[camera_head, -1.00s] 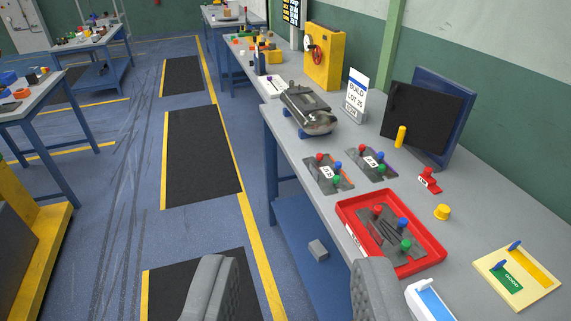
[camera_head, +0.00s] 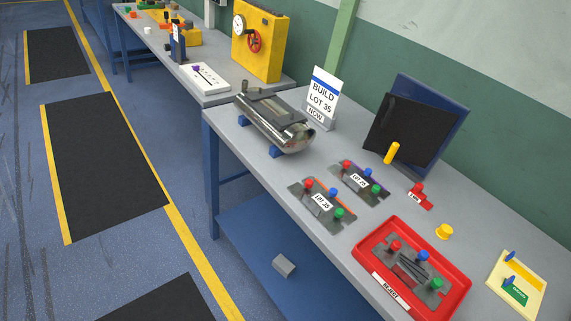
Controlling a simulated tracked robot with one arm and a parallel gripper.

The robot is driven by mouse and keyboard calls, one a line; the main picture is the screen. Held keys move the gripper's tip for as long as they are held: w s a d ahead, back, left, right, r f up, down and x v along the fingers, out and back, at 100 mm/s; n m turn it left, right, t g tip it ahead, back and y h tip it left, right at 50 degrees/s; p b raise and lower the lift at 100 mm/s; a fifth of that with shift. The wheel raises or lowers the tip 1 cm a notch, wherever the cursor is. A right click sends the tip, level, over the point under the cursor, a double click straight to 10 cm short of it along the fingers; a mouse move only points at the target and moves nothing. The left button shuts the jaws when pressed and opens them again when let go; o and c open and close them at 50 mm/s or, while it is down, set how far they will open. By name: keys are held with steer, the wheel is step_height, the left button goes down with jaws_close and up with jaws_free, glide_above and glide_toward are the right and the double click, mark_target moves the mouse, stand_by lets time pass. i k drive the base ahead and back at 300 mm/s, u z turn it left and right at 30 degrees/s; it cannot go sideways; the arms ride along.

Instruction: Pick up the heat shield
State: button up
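Two flat grey plates with red, blue and green knobs lie side by side on the grey bench. They look like heat shields. The nearer left plate (camera_head: 331,218) has an orange strip and a label that seems to read LOT 35. The right plate (camera_head: 348,189) has a purple strip and a label whose number I cannot read surely. A third, similar plate (camera_head: 406,271) with dark marks lies in the red tray (camera_head: 457,300), labelled REJECT. A sign (camera_head: 322,95) reads BUILD LOT 35 NOW. My gripper is out of view.
A shiny metal canister (camera_head: 291,139) rests on blue supports behind the plates. A black panel (camera_head: 408,130) leans on a blue stand at the right. A yellow knob (camera_head: 444,232), a red tag (camera_head: 419,195) and a cream tray (camera_head: 510,261) lie right. Floor left is open.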

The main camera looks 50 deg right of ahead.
mark_target(316, 200)
steer(key=z, duration=0.4)
steer(key=i, duration=1)
steer(key=z, duration=0.8)
steer(key=k, duration=0.7)
steer(key=z, duration=0.2)
steer(key=i, duration=0.75)
steer(key=u, duration=0.1)
